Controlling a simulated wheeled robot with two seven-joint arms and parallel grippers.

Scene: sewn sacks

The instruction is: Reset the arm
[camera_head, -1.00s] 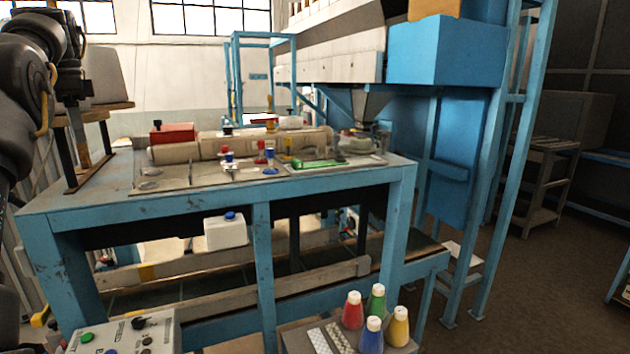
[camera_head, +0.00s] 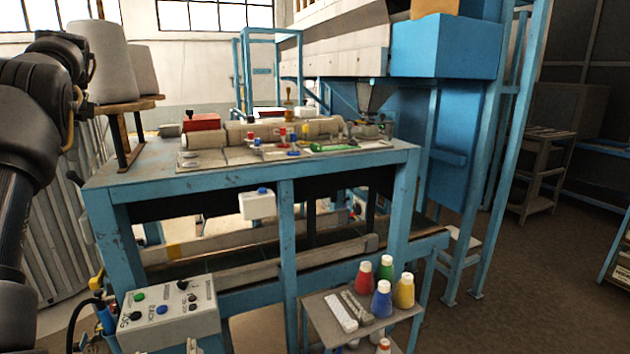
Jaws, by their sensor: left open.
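My left arm (camera_head: 38,120) comes in along the left edge, dark grey, bent at the top and running down. My right gripper is not in view.
A blue-framed worktable (camera_head: 345,160) stands ahead with rollers and small parts on top. Thread cones (camera_head: 100,60) stand on a stand at left. A low shelf (camera_head: 330,300) holds red, green, blue and yellow bottles. The floor at right (camera_head: 540,280) is open.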

